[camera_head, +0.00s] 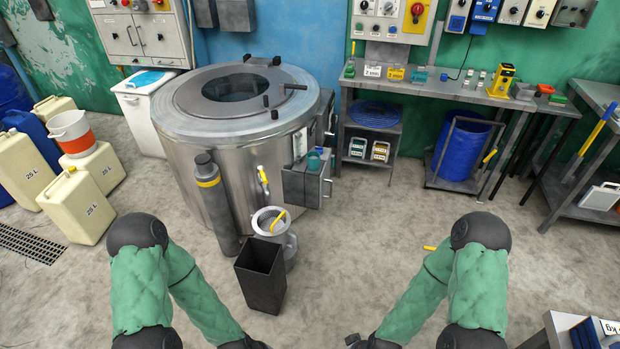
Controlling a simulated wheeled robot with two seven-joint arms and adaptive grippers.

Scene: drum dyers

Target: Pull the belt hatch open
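The steel drum machine (222,150) stands left of centre, its round lid on top. A grey box (309,184) juts from its right front side, with a flat front face and a teal item on top. A yellow handle (263,180) sits on the drum wall left of this box. I cannot tell which panel is the belt hatch; no panel looks clearly open. My two arms come in at the bottom, their forearms running down to the lower edge. Only dark wrist parts show there, well short of the machine; the fingers of both grippers are out of view.
A black open bin (260,283) and a steel pot (289,245) stand on the floor before the drum. Pale canisters (77,205) stand at left, a workbench (420,85) at the back right.

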